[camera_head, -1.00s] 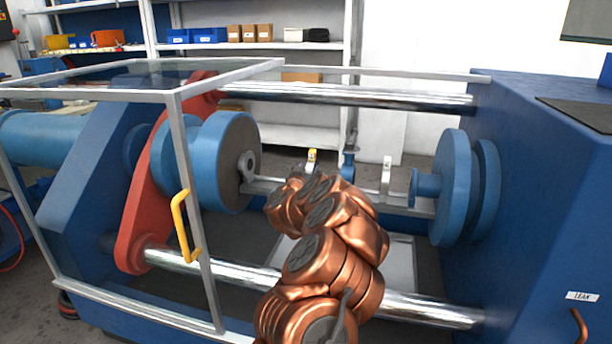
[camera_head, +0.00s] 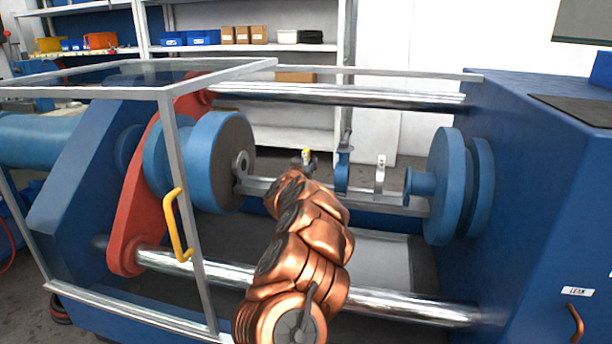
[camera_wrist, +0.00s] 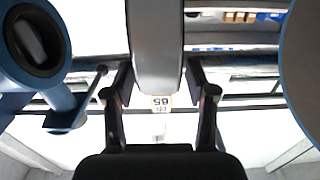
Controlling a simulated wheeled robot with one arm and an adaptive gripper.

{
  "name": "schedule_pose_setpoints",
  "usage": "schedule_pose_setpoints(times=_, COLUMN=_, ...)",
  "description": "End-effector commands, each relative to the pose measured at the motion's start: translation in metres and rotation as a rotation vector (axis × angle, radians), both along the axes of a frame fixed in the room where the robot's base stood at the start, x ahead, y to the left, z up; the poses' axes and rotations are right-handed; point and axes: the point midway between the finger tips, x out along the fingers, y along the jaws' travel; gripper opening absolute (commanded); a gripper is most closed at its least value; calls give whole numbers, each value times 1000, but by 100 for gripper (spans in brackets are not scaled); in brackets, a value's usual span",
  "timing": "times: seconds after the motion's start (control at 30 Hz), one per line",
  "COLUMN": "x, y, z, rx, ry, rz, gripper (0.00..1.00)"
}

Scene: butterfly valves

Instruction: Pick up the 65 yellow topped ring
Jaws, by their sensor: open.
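The yellow-topped ring (camera_head: 307,154) stands by the rail between the two blue flanges. In the head view only its small yellow top shows clearly, with my arm hiding the rest. In the wrist view the ring (camera_wrist: 157,48) is a grey, edge-on band with a pale label (camera_wrist: 161,103) reading an upside-down 65. My gripper (camera_wrist: 160,92) is open, one dark finger on each side of the ring's label end, with visible gaps. It also shows, small and dark, around the yellow top in the head view (camera_head: 305,163).
A blue valve part (camera_head: 343,168) stands close beside the ring and shows large in the wrist view (camera_wrist: 62,85). A white-topped ring (camera_head: 380,174) is farther right. The left flange (camera_head: 222,160), steel bars (camera_head: 400,305) and the frame (camera_head: 185,210) surround the space.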

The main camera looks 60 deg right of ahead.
Motion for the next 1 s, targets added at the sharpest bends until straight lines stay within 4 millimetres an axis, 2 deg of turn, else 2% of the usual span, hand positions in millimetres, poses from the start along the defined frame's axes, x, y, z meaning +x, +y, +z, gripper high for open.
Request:
schedule_pose_setpoints(times=0.17, x=3, y=-11, z=1, rx=-4, ry=1, rz=-1, gripper=56)
schedule_pose_setpoints(times=0.47, x=5, y=-12, z=1, rx=-2, ry=0, rz=1, gripper=55)
schedule_pose_setpoints(times=1.0, x=4, y=-12, z=1, rx=-2, ry=0, rz=0, gripper=0)
